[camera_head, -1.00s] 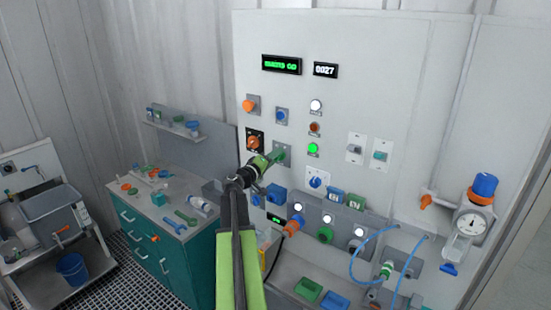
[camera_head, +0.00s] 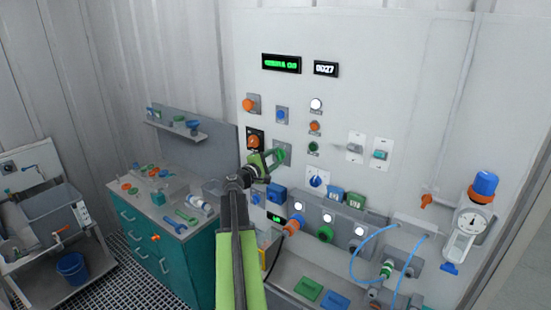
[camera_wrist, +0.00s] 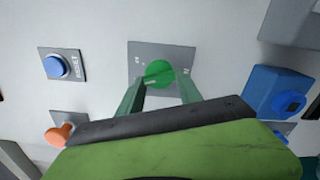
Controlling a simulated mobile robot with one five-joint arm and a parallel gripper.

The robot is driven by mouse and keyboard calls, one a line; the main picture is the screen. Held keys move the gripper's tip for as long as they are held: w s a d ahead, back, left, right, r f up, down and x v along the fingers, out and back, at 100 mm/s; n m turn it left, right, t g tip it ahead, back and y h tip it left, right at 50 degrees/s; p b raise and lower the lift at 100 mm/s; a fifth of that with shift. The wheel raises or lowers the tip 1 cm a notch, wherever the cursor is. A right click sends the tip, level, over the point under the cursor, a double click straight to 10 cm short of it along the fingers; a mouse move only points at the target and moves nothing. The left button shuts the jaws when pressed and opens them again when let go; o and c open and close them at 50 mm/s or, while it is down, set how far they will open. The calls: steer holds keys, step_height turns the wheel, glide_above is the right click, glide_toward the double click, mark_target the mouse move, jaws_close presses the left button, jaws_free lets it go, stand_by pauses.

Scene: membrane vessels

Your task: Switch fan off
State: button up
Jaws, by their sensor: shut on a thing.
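A round green knob (camera_wrist: 159,72) sits on a grey plate (camera_wrist: 140,52) on the white panel. My gripper (camera_wrist: 160,82) has its two green fingers on either side of the knob and is shut on it. In the head view my gripper (camera_head: 276,156) reaches the same grey plate (camera_head: 286,147), and the fingers mostly cover the knob. The knob's handle angle is hard to read, and its labels are too small to read. A green lamp (camera_head: 313,147) to the right of the plate is dark.
An orange knob (camera_head: 254,142) is close to the left of my gripper. A blue dial (camera_head: 316,180) and blue blocks (camera_head: 276,194) sit below. A white lamp (camera_head: 316,104) is lit higher up. A teal bench (camera_head: 160,240) stands at the left.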

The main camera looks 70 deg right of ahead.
steer(key=shift+a+f+n, duration=0.1)
steer(key=shift+f+n, duration=0.1)
steer(key=shift+n, duration=0.8)
steer(key=o, duration=1.4)
steer(key=shift+r, duration=0.1)
steer(key=v, duration=1.7)
steer(key=shift+a, duration=0.2)
steer(key=shift+w, duration=0.1)
